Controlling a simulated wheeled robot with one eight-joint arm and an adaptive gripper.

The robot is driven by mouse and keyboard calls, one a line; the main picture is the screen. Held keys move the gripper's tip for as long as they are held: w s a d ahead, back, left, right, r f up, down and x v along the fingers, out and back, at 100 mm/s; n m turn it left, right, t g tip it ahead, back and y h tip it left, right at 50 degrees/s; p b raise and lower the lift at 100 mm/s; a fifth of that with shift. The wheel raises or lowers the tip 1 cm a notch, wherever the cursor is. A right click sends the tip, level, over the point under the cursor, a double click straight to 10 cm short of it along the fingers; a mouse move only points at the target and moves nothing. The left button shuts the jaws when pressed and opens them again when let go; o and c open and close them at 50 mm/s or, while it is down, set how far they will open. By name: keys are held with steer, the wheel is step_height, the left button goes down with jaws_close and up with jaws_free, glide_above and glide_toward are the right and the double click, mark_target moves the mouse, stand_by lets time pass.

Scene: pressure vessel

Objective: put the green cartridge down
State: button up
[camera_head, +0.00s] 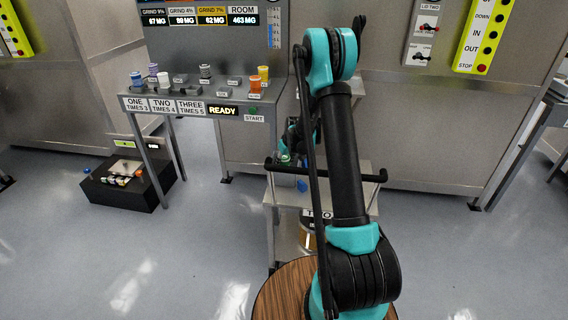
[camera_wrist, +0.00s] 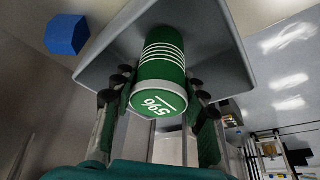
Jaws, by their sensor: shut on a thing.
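The green cartridge (camera_wrist: 163,70) has white stripes and a "5%" label on its near end. My gripper (camera_wrist: 160,92) is shut on it, with a finger on each side. The cartridge's far end is over a grey tray-like surface (camera_wrist: 222,68); I cannot tell whether it touches. In the head view my gripper (camera_head: 287,152) is small and partly hidden by my arm, over a metal cart (camera_head: 362,172). A bit of green shows there, mostly hidden.
A blue block (camera_wrist: 66,35) lies left of the grey surface; blue also shows on the cart. A grey bench (camera_head: 190,92) with coloured cups stands at the back left. A black box (camera_head: 125,185) is on the floor. The floor at front left is clear.

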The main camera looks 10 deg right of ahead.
steer(key=shift+f, duration=0.25)
steer(key=o, duration=1.4)
steer(key=v, duration=1.2)
steer(key=shift+r, duration=0.1)
